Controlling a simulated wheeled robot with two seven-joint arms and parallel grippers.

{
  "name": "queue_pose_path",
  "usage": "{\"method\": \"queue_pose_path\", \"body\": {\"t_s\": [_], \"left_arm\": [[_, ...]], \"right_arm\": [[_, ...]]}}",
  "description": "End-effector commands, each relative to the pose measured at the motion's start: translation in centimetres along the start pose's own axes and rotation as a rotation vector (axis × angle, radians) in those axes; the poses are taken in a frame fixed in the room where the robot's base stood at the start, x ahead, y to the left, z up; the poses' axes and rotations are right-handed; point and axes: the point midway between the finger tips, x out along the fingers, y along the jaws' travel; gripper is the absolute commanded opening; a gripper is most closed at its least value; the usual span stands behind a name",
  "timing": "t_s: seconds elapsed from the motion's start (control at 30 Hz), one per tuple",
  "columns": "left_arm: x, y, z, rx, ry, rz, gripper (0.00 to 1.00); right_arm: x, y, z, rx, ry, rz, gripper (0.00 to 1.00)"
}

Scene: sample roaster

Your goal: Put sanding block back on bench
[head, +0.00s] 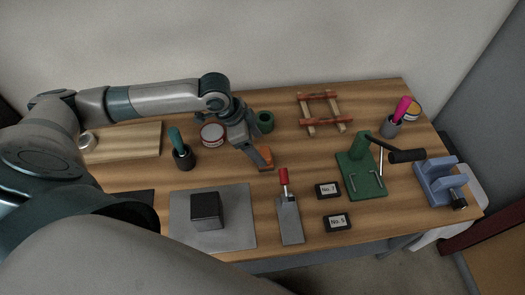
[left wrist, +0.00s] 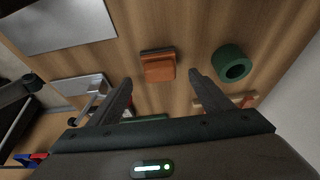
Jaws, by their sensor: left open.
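The sanding block (head: 267,161), orange-brown with a thin dark strip along one edge, rests on the wooden bench (head: 290,157) near its middle. In the left wrist view the sanding block (left wrist: 158,68) lies just beyond the fingertips, between their lines. My left gripper (head: 258,153) is open over the bench at the sanding block and partly hides it in the head view. In the left wrist view the open fingers (left wrist: 160,78) hold nothing. Whether a finger touches the block, I cannot tell. My right gripper is not in view.
Close by stand a green ring (head: 265,122), a round tin (head: 212,134) and a dark cup (head: 184,159) with a teal handle. A green stand (head: 358,175) is right.

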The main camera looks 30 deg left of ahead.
Motion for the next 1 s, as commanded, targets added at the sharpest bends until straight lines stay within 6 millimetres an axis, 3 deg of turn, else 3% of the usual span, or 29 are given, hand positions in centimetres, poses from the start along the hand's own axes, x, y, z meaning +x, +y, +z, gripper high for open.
{"method": "queue_pose_path", "body": {"t_s": [0.2, 0.4, 1.0], "left_arm": [[-3.7, -0.1, 0.0, 0.0, 0.001, -0.002, 0.73], [-5.6, -0.1, 0.0, 0.0, 0.0, -0.001, 0.73], [-5.9, 0.0, 0.0, -0.001, 0.0, 0.0, 0.73]], "right_arm": [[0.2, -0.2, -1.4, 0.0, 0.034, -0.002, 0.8], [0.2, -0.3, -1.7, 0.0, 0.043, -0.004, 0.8], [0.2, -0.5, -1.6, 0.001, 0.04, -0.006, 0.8]]}}
